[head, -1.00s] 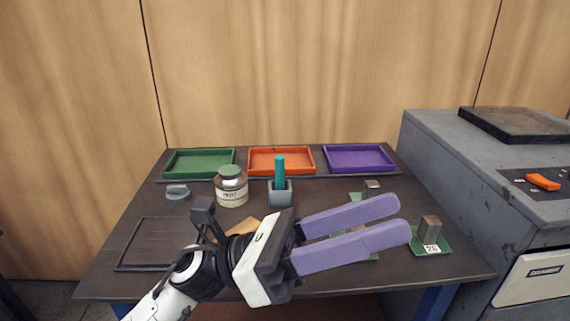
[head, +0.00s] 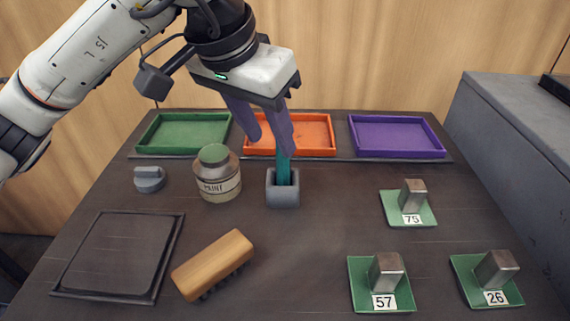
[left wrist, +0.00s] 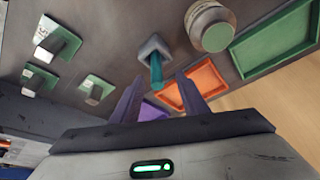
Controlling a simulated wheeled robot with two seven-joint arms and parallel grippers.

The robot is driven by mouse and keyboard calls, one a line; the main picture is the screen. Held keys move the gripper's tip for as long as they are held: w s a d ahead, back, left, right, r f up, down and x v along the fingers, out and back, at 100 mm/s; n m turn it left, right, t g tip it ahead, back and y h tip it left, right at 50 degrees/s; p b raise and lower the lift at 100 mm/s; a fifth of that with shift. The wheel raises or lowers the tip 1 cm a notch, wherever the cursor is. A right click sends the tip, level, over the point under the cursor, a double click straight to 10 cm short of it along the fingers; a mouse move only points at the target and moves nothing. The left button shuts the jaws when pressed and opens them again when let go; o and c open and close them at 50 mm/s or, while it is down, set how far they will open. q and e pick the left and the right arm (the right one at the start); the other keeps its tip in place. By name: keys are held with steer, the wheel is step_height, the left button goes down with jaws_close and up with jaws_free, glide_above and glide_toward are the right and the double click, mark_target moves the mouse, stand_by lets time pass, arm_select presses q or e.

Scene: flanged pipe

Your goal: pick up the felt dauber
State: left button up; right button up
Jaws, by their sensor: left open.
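The felt dauber, by its look the teal stick (head: 283,166), stands upright in a small grey square holder (head: 283,195) in the middle of the table. Its lower end is hidden inside the holder. My left gripper (head: 268,145) is open and points down over it from above, its purple fingers partly covering the stick's top in the head view. In the left wrist view the teal stick (left wrist: 156,70) shows ahead of the gap between the open fingertips (left wrist: 158,82). It is not gripped. My right gripper is not in view.
A paint jar (head: 219,180) stands close left of the holder. Behind are green (head: 140,147), orange (head: 328,152) and purple (head: 440,153) trays. A wooden brush (head: 212,262) lies in front. Metal blocks on green numbered plates (head: 408,221) are at right.

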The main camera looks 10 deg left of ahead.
mark_target(283, 159)
arm_select(q)
steer(key=x, duration=0.7)
steer(key=shift+d+f, duration=0.15)
steer(key=shift+d, duration=0.25)
jaws_close()
step_height(283, 159, up, 10)
steer(key=shift+r+p, duration=0.1)
steer(key=shift+p, duration=0.3)
